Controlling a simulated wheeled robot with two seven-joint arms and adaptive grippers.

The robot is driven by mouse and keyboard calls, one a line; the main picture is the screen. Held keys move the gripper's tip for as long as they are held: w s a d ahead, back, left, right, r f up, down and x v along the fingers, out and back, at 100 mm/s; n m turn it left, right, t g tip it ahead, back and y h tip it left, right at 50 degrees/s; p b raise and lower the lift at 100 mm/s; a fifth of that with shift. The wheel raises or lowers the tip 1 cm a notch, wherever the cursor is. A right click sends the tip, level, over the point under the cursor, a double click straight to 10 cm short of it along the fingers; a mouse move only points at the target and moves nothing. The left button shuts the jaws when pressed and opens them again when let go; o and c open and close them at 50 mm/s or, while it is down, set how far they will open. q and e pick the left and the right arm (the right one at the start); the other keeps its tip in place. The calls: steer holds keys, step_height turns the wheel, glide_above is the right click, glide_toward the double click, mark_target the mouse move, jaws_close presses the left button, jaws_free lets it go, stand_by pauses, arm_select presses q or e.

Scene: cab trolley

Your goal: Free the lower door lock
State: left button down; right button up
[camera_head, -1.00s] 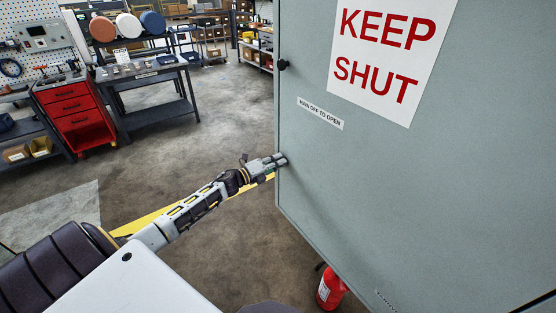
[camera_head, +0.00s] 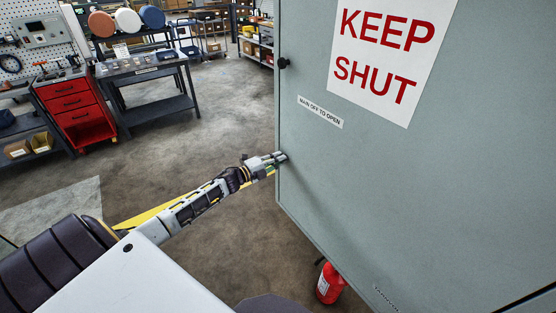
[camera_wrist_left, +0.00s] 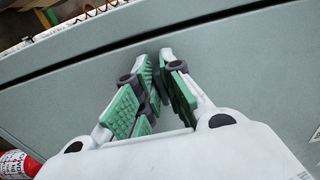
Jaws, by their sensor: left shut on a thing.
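The grey cabinet door (camera_head: 420,190) fills the right of the head view. My left gripper (camera_head: 281,157) is at its left edge, below the upper black lock knob (camera_head: 283,63). In the left wrist view the green-padded fingers (camera_wrist_left: 160,75) are drawn close together against the door face (camera_wrist_left: 240,60). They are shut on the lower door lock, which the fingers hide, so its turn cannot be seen. The door looks closed. My right gripper is in neither view.
A sign reading KEEP SHUT (camera_head: 390,55) and a MAIN OFF TO OPEN label (camera_head: 320,112) are on the door. A red fire extinguisher (camera_head: 330,284) stands below. A red drawer cabinet (camera_head: 76,112) and a bench (camera_head: 150,72) stand far left. The floor between is clear.

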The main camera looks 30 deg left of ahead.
arm_select(q)
steer(key=c, duration=1.5)
jaws_free()
steer(key=shift+c, duration=0.2)
steer(key=v, duration=1.2)
steer(key=shift+n, duration=0.3)
